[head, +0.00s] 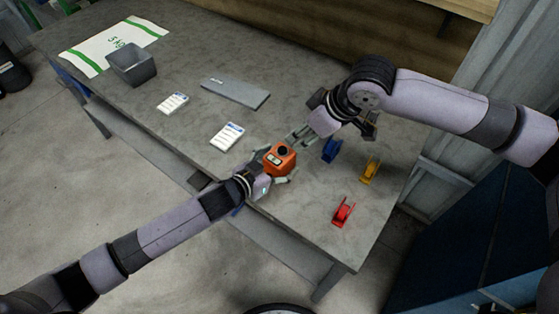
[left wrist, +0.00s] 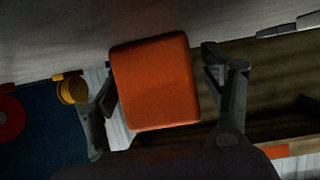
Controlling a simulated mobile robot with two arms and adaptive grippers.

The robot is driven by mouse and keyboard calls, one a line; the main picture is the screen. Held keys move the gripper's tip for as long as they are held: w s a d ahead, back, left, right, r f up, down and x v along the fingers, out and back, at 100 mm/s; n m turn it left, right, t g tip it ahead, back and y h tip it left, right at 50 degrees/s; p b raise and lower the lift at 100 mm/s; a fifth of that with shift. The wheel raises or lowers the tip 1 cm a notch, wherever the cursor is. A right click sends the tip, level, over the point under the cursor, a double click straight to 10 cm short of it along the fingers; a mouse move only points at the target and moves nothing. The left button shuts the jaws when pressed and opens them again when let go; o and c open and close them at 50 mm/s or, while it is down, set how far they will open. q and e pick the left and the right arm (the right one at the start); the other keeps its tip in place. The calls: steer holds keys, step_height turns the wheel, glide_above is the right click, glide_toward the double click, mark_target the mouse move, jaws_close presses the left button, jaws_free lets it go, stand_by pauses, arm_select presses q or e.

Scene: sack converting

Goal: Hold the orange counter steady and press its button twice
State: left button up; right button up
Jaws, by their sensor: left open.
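The orange counter (head: 281,162) stands near the front edge of the grey table. Its top shows a dark round button (head: 283,151) and a small pale display. My left gripper (head: 279,167) is open, with its fingers on either side of the counter. In the left wrist view the counter (left wrist: 155,82) lies between the two open fingers (left wrist: 160,90), with a gap to the right finger. My right gripper (head: 297,138) is just beyond the counter, its fingers pointing toward it, close to the button. Whether its fingers are parted is hard to see.
Blue (head: 331,150), yellow (head: 370,170) and red (head: 343,212) items stand to the right of the counter. Two white cards (head: 227,136) (head: 172,103), a grey flat block (head: 235,92), a grey bin (head: 132,66) and a white-green sack (head: 105,42) lie farther left.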

arm_select(q)
steer(key=shift+w+d+f, duration=0.15)
steer(key=shift+w+d, duration=0.1)
steer(key=shift+d, duration=0.05)
steer(key=c, duration=1.4)
steer(key=shift+o, duration=0.2)
arm_select(e)
jaws_close()
stand_by(0.5)
stand_by(1.2)
